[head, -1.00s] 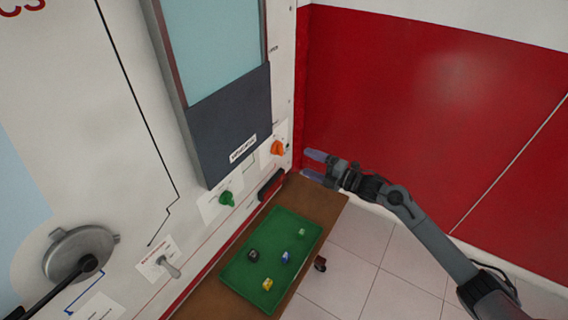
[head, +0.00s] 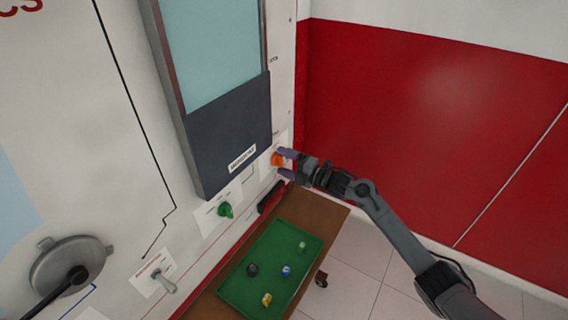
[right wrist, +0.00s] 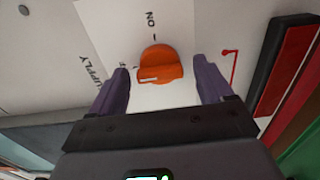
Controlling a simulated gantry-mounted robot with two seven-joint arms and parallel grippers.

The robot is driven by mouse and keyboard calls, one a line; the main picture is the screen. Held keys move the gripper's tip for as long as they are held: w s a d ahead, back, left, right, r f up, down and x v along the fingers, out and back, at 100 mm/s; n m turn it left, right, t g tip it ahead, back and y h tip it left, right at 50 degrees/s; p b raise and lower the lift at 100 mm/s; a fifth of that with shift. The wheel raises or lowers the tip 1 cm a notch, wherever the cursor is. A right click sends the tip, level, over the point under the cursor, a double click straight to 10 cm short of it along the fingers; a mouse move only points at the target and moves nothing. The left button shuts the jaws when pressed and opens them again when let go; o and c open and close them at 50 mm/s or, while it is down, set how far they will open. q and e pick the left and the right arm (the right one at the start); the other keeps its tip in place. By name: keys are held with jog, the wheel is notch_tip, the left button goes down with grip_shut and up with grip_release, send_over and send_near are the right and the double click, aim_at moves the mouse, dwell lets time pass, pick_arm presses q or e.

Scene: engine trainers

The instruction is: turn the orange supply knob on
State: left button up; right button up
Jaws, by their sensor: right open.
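The orange supply knob (head: 277,159) sits on the white panel, right of the dark lower part of the cabinet. In the right wrist view the knob (right wrist: 160,66) shows a round base, a raised grip bar and a white pointer mark. The white mark points left, not at "ON". My right gripper (head: 284,162) is open, with its purple fingers (right wrist: 164,90) on either side of the knob and slightly short of it. Contact is not visible. My left gripper is not in view.
A green knob (head: 225,210) and a metal toggle switch (head: 166,284) are on the panel to the left. A green tray (head: 240,290) with several small objects lies on a brown table below.

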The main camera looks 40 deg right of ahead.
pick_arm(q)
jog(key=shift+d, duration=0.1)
pick_arm(e)
jog(key=shift+w+a, duration=0.1)
jog(key=shift+w, duration=0.15)
jog(key=c, duration=1)
jog(key=shift+c, duration=0.2)
